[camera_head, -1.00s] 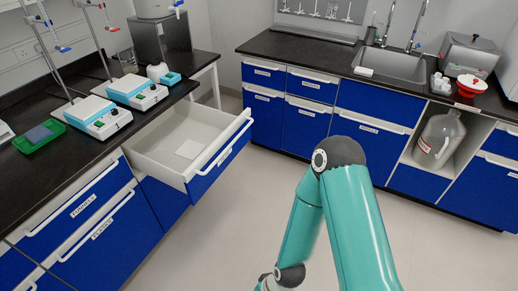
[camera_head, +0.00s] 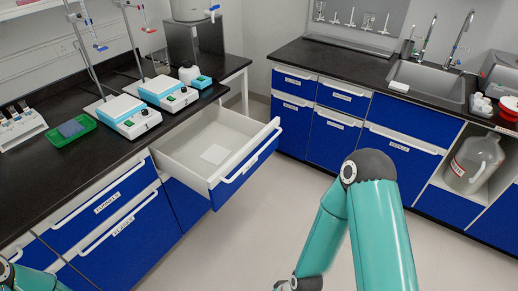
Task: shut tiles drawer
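The open drawer (camera_head: 243,171) sticks out from the left bench below the hotplates. It has a blue front with a white handle rail, and a white square tile (camera_head: 214,154) lies flat inside it. The label on its front cannot be read from here. My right arm rises from the bottom right, its elbow bent and its lower part pointing down, in front of and to the right of the drawer; its gripper is not seen clearly. A bit of my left arm shows in the bottom left corner, and its gripper is out of view.
Two stirrer hotplates (camera_head: 130,116) with stands and a green tray (camera_head: 70,131) sit on the left bench. Closed drawers (camera_head: 120,195) lie nearer on the same bench. A sink (camera_head: 428,80) and a large bottle (camera_head: 474,162) in an open cubby are at right. Floor beside the drawer is clear.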

